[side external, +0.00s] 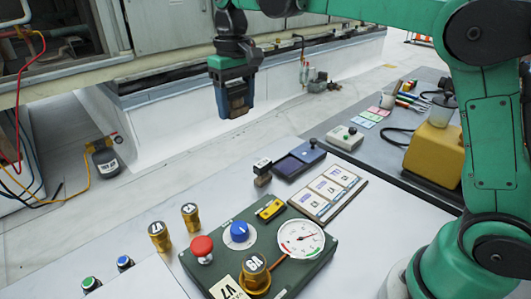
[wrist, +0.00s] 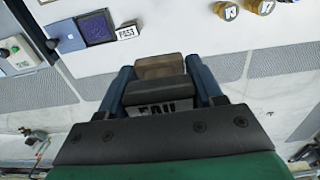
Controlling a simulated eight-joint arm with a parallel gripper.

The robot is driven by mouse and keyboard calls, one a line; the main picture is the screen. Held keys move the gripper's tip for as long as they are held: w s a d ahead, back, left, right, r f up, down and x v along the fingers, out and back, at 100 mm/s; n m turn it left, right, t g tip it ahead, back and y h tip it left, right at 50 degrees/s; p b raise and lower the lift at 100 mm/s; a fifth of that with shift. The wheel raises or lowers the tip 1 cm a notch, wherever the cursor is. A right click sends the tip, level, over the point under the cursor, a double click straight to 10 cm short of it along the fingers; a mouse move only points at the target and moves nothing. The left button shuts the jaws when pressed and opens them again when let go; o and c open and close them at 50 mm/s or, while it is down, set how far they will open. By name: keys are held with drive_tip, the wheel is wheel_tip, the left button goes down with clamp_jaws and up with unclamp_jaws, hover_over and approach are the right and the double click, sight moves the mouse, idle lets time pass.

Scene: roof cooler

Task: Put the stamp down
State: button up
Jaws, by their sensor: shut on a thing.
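My gripper (side external: 234,108) is shut on a stamp (side external: 238,101) and holds it in the air, well above the bench and near its far-left edge. In the wrist view the held stamp (wrist: 160,68) sits between the two blue fingers, with a tan block, a dark part and a white label that seems to read FAIL. A second stamp, marked PASS (side external: 262,170), stands on the bench beside the blue ink pad (side external: 300,158). The PASS stamp (wrist: 127,31) and the ink pad (wrist: 97,28) also show in the wrist view.
A green panel (side external: 205,262) with a red button, blue knob and gauge (side external: 300,238) stands in front. A card board (side external: 328,192) lies right of the PASS stamp. Brass fittings (side external: 190,216) stand at the left. The bench left of the PASS stamp is bare.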

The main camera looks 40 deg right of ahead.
sight(242, 196)
wheel_tip(242, 196, down, 20)
drive_tip(key=shift+a+r, duration=0.1)
drive_tip(key=shift+r, duration=0.1)
drive_tip(key=shift+f, duration=0.1)
drive_tip(key=o, duration=1)
wheel_tip(242, 196, up, 11)
drive_tip(key=s+d+r+t, duration=0.1)
drive_tip(key=s+t, duration=0.2)
drive_tip(key=s, duration=0.3)
drive_tip(key=s+d+r+t, duration=0.1)
drive_tip(key=s+d+t, duration=0.1)
drive_tip(key=s+t, duration=0.2)
drive_tip(key=shift+s+d+r, duration=0.2)
drive_tip(key=shift+s+r, duration=0.05)
drive_tip(key=shift+s, duration=1.45)
